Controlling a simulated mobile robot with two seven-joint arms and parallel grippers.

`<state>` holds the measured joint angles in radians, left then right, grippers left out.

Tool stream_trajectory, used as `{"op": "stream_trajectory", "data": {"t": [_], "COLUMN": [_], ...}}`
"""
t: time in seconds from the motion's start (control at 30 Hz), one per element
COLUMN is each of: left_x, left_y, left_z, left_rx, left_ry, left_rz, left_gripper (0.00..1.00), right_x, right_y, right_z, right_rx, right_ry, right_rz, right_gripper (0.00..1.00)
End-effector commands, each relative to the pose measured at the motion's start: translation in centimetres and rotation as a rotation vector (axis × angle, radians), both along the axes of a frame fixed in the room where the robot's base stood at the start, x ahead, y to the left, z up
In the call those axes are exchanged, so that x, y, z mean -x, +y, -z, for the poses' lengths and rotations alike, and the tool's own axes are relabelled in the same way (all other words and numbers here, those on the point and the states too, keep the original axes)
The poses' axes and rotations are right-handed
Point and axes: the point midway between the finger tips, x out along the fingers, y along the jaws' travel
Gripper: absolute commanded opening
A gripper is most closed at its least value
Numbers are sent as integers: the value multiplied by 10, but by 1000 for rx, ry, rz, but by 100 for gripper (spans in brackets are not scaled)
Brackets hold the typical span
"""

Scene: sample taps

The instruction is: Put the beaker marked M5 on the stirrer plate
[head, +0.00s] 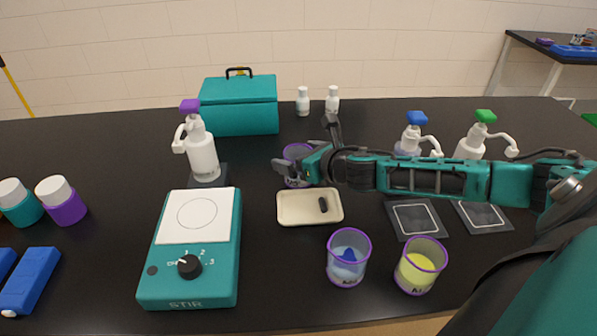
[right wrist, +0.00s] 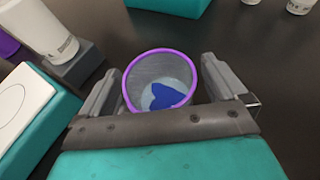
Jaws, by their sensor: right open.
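The stirrer plate is a teal box with a white top (head: 195,207) and a dial, left of centre in the head view; its top is bare. A purple-rimmed beaker (head: 296,153) stands on the bench behind the small tray, partly hidden by my right gripper (head: 307,149). In the right wrist view this beaker (right wrist: 158,67) holds something blue and sits between the open fingers. I cannot tell whether they touch it. Two more purple-rimmed beakers stand at the front, one with blue contents (head: 347,270) and one with yellow (head: 418,273). I cannot read the marks surely. My left gripper is out of view.
A cream tray (head: 290,215) with a dark stir bar lies right of the stirrer. A white pump bottle with a purple top (head: 202,155) stands behind the stirrer. A teal case (head: 240,110) is at the back. Two pump bottles and dark pads stand behind and below my right arm.

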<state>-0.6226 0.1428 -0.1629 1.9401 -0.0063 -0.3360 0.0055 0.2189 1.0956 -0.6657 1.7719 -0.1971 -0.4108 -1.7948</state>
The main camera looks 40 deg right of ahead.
Motion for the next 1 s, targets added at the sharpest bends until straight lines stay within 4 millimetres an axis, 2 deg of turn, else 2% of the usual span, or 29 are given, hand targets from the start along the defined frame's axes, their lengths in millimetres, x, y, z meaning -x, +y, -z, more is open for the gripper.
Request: {"op": "stream_trajectory", "data": {"t": [0.23, 1.0], "left_x": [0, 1], "left_y": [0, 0], "left_z": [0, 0], "left_rx": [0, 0], "left_ry": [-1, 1], "left_rz": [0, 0], "left_gripper": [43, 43], "right_x": [-1, -1], "right_y": [0, 0], "right_z": [1, 1], "right_rx": [1, 0], "right_ry": [0, 0], "right_rz": [0, 0], "right_gripper": [98, 25]}}
